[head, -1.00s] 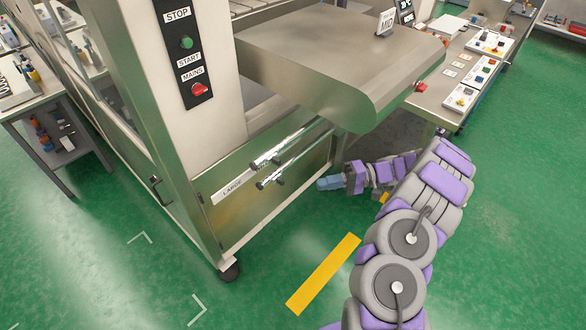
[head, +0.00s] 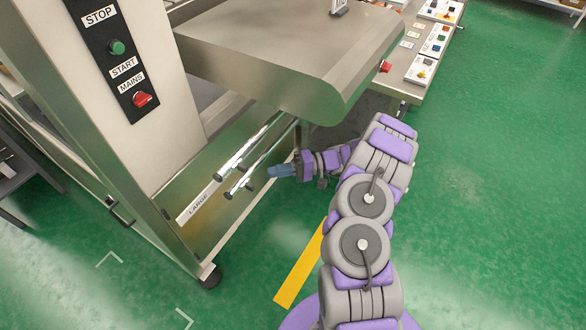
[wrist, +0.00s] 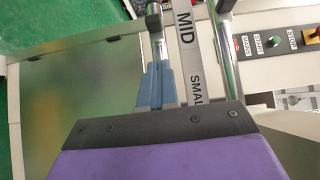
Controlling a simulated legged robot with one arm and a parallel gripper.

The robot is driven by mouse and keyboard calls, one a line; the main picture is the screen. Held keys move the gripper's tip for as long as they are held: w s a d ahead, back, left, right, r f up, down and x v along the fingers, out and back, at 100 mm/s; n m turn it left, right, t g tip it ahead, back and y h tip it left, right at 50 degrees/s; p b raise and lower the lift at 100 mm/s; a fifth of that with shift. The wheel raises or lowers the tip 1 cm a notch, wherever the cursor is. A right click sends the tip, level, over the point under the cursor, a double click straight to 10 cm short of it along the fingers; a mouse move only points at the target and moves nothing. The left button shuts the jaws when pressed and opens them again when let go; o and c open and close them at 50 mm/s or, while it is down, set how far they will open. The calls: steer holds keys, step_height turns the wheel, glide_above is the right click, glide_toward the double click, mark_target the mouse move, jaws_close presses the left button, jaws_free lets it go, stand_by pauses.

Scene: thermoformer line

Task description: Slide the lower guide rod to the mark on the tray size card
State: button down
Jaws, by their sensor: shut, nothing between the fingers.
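Two chrome guide rods with dark end caps lean along the machine's lower panel. The lower guide rod (head: 239,182) is the nearer one, below the upper rod (head: 262,138). The tray size card (head: 199,204) is a pale strip behind them; LARGE shows in the head view, MID and SMALL on the card in the wrist view (wrist: 189,55). My gripper (head: 270,172) has blue fingers, shut and empty, just right of the lower rod's dark knob. In the wrist view the fingers (wrist: 155,75) point at a rod with a dark cap (wrist: 153,18); contact is unclear. The mark is not discernible.
A rounded metal housing (head: 290,60) overhangs the rods. A control panel with STOP, START and MAINS (head: 118,55) is on the left post. A bench with switch boxes (head: 425,60) stands at right. Green floor with a yellow strip (head: 302,265) is open in front.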

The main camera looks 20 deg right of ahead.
mark_target(250, 184)
steer(key=shift+s+a+b, duration=0.1)
steer(key=shift+s+a, duration=0.3)
steer(key=shift+a, duration=0.35)
steer(key=shift+s+a+b, duration=0.1)
steer(key=shift+s+a, duration=0.25)
steer(key=shift+a, duration=0.4)
steer(key=shift+s+a+b, duration=0.1)
steer(key=shift+s+a, duration=0.3)
steer(key=shift+a, duration=0.35)
steer(key=shift+s+a+b, duration=0.45)
steer(key=shift+a+b, duration=0.2)
steer(key=shift+a, duration=0.05)
